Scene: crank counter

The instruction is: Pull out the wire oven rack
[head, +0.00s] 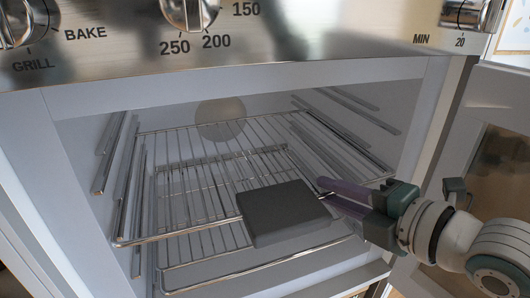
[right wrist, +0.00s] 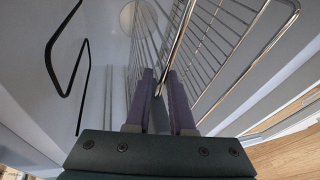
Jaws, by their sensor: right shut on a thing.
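The upper wire oven rack (head: 175,236) is a shiny metal grid inside the open oven, with its front bar running across the opening. My right gripper (head: 325,191) reaches in from the right, its purple fingers at the right part of that front bar. In the right wrist view the fingers (right wrist: 160,78) are shut on the rack's bar, and rack wires (right wrist: 222,40) spread to the right. A dark grey flat block (head: 284,212) covers part of the rack's front; I cannot tell whether it rests on the rack. My left gripper is not in view.
A second wire rack (head: 215,277) sits lower in the oven. Side rails (head: 108,160) line the walls. The oven door (head: 490,150) stands open at the right, close to my right arm. A control panel with knobs (head: 188,10) is above the opening.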

